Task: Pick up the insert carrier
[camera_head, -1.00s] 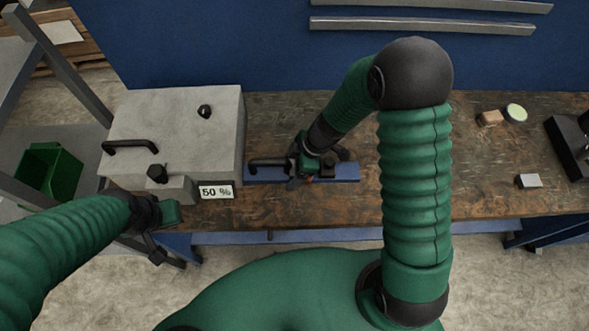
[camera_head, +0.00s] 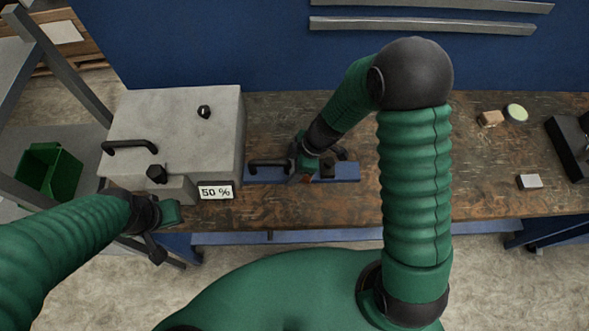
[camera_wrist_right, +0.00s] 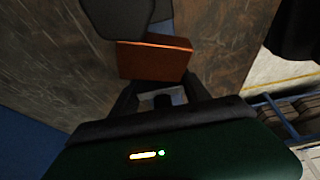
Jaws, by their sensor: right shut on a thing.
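An orange-brown block (camera_wrist_right: 155,60), probably the insert carrier, sits at the fingertips of my right gripper (camera_wrist_right: 160,88) in the right wrist view. The gripper is shut on it. In the head view my right gripper (camera_head: 301,174) is over the front of a blue plate (camera_head: 347,171) on the bench, and only a small brownish patch of the block shows there. I cannot tell whether the block still touches the surface. My left gripper (camera_head: 157,247) hangs in front of the grey box, away from the plate; its jaws are too unclear to read.
A grey box (camera_head: 220,130) with black handles and a "50 %" label (camera_head: 215,192) stands left of the plate. The wooden bench (camera_head: 480,180) holds a small pale block (camera_head: 529,181), a tan block (camera_head: 490,118) and a round pale-green item (camera_head: 516,112) at right.

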